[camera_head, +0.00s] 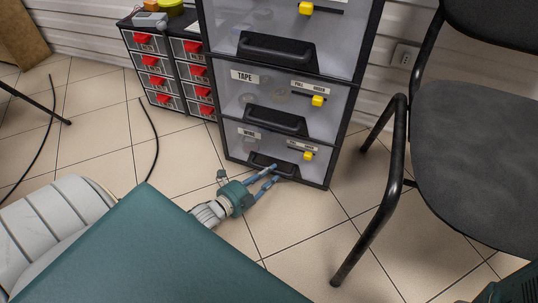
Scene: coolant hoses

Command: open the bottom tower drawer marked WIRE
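The bottom drawer marked WIRE (235,138) is the lowest of the clear-fronted tower. Its front looks flush with the tower frame. Its dark handle (290,172) runs along the lower front, and a small yellow piece (308,155) sits at its right. My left gripper (276,174) reaches the handle from the lower left. Its two blue-grey fingers are apart, with their tips at the handle. I cannot tell whether they press on it.
The TAPE drawer (280,98) is just above. A small rack of red-handled drawers (160,75) stands left of the tower. A black chair (470,150) stands at the right, with its leg near the tower. Tiled floor before the tower is clear.

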